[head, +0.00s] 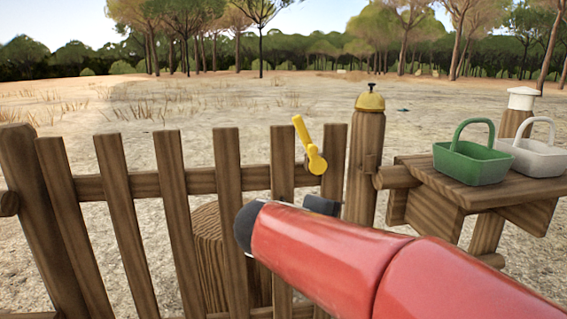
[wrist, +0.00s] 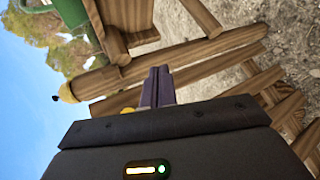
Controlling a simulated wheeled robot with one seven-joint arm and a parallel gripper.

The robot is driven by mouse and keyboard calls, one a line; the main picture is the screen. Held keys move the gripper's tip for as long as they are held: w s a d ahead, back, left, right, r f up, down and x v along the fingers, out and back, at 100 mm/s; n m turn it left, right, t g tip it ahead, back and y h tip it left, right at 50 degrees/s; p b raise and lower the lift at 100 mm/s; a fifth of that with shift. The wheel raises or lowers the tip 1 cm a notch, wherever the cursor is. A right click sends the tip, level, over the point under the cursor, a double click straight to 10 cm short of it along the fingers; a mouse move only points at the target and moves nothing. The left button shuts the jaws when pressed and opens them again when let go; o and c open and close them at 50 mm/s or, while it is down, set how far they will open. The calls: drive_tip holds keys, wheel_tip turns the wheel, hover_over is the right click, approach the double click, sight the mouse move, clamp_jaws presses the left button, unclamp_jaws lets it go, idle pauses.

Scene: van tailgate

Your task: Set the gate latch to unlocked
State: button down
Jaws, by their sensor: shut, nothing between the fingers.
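The gate latch (head: 308,143) is a yellow lever on the wooden gate, near the gate's right end. Its arm points up and slightly left from a round yellow pivot at its lower end. In the wrist view only small yellow bits (wrist: 127,110) show beside the fingers, mostly hidden by my gripper body. My gripper (wrist: 160,70) is shut and empty, its dark fingers together in front of the gate wood. In the head view a dark part of my gripper (head: 322,205) shows just below the latch, mostly hidden behind my red arm. I cannot tell whether it touches the latch.
The wooden gate (head: 170,184) spans the left and middle. A post with a yellow cap (head: 369,101) stands right of the latch. A wooden shelf (head: 420,175) at right holds a green basket (head: 470,165) and a white basket (head: 537,158). A stump (head: 208,235) stands behind the gate.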

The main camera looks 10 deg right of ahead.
drive_tip(key=w+a+r+n+t+h+b, duration=0.2)
drive_tip(key=w+a+r+n+t+h, duration=0.15)
drive_tip(key=w+a, duration=0.4)
drive_tip(key=n+t, duration=0.2)
drive_tip(key=t, duration=0.4)
approach(287, 147)
drive_tip(key=shift+g, duration=0.25)
drive_tip(key=w+d+r, duration=0.2)
drive_tip(key=r, duration=0.1)
drive_tip(key=d, duration=0.1)
drive_tip(key=d+r, duration=0.1)
drive_tip(key=d, duration=0.1)
drive_tip(key=shift+w+d+r, duration=0.15)
drive_tip(key=shift+w+r, duration=0.05)
drive_tip(key=shift+r, duration=0.1)
drive_tip(key=shift+d+r, duration=0.15)
drive_tip(key=shift+d, duration=0.3)
drive_tip(key=shift+d+r+m+g, duration=0.45)
drive_tip(key=shift+d+m, duration=0.1)
drive_tip(key=shift+d, duration=0.1)
